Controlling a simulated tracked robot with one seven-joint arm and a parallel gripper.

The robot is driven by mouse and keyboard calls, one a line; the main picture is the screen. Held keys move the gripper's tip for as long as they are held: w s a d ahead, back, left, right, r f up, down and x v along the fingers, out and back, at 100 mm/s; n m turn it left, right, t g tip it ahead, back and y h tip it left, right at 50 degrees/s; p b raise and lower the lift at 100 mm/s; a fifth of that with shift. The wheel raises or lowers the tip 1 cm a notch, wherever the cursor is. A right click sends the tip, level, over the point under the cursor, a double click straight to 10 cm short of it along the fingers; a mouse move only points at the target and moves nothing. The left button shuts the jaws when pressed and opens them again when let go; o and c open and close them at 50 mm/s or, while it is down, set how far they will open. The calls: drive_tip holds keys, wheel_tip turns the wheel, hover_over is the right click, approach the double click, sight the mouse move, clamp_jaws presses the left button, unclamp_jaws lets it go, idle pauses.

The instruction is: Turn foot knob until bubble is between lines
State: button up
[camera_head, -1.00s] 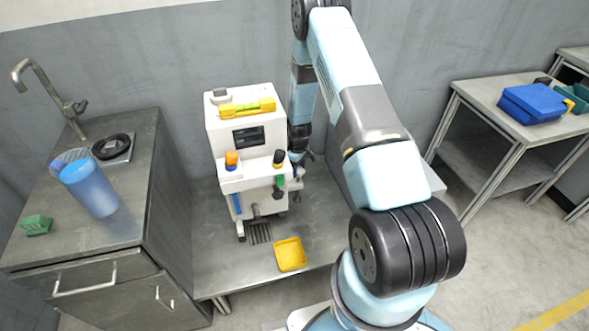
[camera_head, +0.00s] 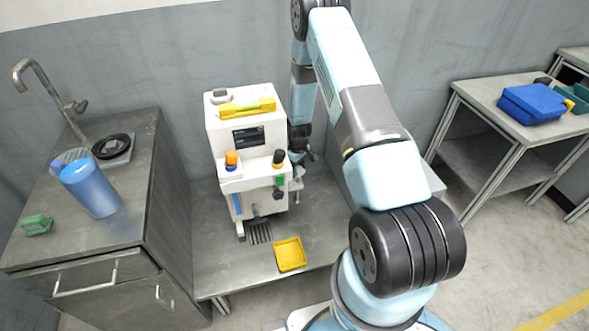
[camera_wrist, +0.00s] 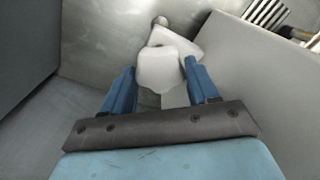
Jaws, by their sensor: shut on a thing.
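The white machine (camera_head: 243,140) stands on the metal bench, with a yellow level (camera_head: 247,109) on its top. The bubble and its lines are too small to make out. In the wrist view, my gripper (camera_wrist: 160,68) has its two blue fingers on either side of a pale, rounded piece, apparently the foot knob (camera_wrist: 158,75), low beside the machine. The fingers are shut on it. In the head view, my gripper is mostly hidden behind the machine's right side, and the gripped knob cannot be made out clearly.
A yellow tray (camera_head: 290,255) lies on the bench in front of the machine. A grey wall rises close behind. At left, a sink counter holds a blue pitcher (camera_head: 90,187) and a green sponge (camera_head: 37,225). A blue case (camera_head: 532,103) lies on the right table.

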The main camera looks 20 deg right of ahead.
sight(298, 169)
drive_tip(key=shift+d, duration=0.35)
drive_tip(key=o, duration=1)
drive_tip(key=shift+a, duration=0.15)
drive_tip(key=shift+o, duration=0.3)
drive_tip(key=shift+a, duration=0.1)
wheel_tip(298, 169, up, 14)
drive_tip(key=shift+f, duration=0.2)
drive_tip(key=shift+w, duration=0.1)
